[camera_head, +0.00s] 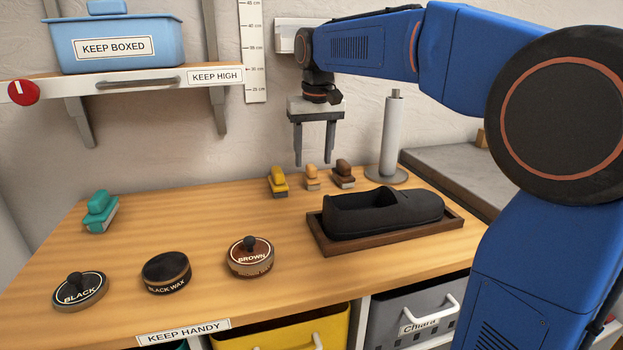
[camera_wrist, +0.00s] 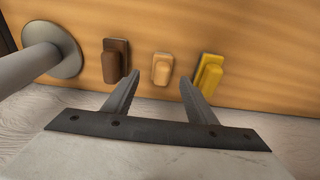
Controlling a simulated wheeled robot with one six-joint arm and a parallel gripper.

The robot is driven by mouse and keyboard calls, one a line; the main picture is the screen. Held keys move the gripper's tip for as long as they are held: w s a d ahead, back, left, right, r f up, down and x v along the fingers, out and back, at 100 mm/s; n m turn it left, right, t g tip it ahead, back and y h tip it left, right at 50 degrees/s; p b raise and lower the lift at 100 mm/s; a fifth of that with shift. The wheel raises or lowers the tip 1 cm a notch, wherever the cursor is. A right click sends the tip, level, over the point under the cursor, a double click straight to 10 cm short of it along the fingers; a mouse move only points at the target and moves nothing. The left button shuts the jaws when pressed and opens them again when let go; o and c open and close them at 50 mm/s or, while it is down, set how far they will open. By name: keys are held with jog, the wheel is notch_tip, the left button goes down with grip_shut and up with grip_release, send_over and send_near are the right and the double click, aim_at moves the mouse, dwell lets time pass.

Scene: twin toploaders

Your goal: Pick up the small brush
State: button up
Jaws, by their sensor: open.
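Several brushes stand on the wooden table. The smallest is a light tan brush (camera_head: 312,177) at the back, between a yellow brush (camera_head: 277,182) and a dark brown brush (camera_head: 343,174). In the wrist view the small tan brush (camera_wrist: 162,69) lies between the brown brush (camera_wrist: 115,61) on the left and the yellow brush (camera_wrist: 208,75) on the right. A teal brush (camera_head: 99,211) stands apart at the table's left. My gripper (camera_head: 315,160) is open and empty, pointing down above the back row. In the wrist view its fingertips (camera_wrist: 160,82) appear on either side of the small brush.
A grey post (camera_head: 393,140) on a round base stands right of the brown brush. A black shoe (camera_head: 383,212) sits on a wooden tray (camera_head: 329,248) in front. Round tins (camera_head: 250,258) line the front. A wall shelf (camera_head: 150,80) holds a blue box.

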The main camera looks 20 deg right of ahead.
aim_at(311, 166)
jog(key=shift+w+a+f, duration=0.1)
jog(key=shift+w+f, duration=0.1)
jog(key=shift+f, duration=1.1)
jog(key=shift+w+a+f, duration=0.1)
jog(key=shift+w+f, duration=0.05)
jog(key=shift+f, duration=1.15)
jog(key=c, duration=1.2)
jog(key=shift+r, duration=0.6)
jog(key=s, duration=0.4)
jog(key=shift+s, duration=0.1)
notch_tip(311, 166, up, 14)
jog(key=shift+f, duration=0.1)
